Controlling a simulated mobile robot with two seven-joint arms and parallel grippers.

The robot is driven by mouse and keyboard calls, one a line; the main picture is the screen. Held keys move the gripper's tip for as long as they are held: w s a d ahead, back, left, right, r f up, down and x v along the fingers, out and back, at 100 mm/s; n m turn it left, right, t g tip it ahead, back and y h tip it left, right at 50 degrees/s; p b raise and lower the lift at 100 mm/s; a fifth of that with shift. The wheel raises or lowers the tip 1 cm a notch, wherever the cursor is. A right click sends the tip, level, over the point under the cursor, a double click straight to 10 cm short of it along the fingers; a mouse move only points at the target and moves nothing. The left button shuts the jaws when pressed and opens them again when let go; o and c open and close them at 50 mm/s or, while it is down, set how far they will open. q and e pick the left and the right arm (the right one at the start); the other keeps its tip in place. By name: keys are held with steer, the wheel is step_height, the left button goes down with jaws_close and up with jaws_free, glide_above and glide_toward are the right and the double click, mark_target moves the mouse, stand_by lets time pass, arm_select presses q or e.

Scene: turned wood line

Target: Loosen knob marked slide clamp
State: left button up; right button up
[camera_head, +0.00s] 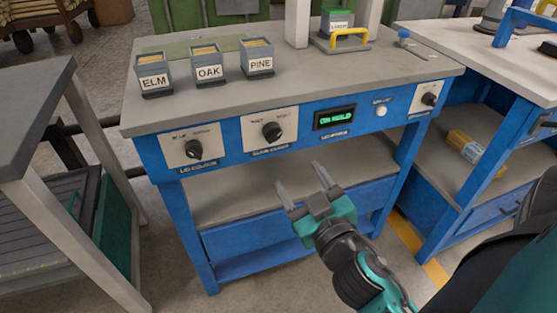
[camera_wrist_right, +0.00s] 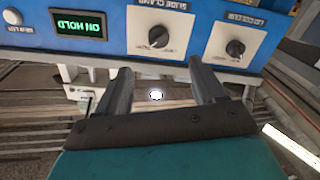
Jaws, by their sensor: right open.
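The knob marked slide clamp is a black dial (camera_head: 272,132) on a white plate in the blue front of the bench. It is the middle one of three dials, and its label is blurred. In the right wrist view this knob (camera_wrist_right: 158,37) shows upside down, beyond the fingertips and roughly between them. My right gripper (camera_head: 303,182) is open and empty, in front of and below the knob, apart from it. Its fingers also show in the wrist view (camera_wrist_right: 160,78). The small words on the plate are too blurred to read. My left gripper is out of view.
A second dial (camera_head: 194,148) sits left, a third (camera_head: 429,99) far right. A display (camera_head: 335,117) reads "ON HOLD", beside a white button (camera_head: 382,107). Boxes marked ELM (camera_head: 154,84), OAK (camera_head: 209,76) and PINE (camera_head: 257,66) stand on top. An open shelf (camera_head: 235,199) lies below.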

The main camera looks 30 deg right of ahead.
mark_target(275, 138)
arm_select(q)
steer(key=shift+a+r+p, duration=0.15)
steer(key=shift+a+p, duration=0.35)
steer(key=shift+p, duration=0.4)
arm_select(e)
steer(key=x, duration=1.3)
steer(key=shift+r, duration=0.35)
steer(key=c, duration=1.1)
steer(key=shift+o, duration=0.2)
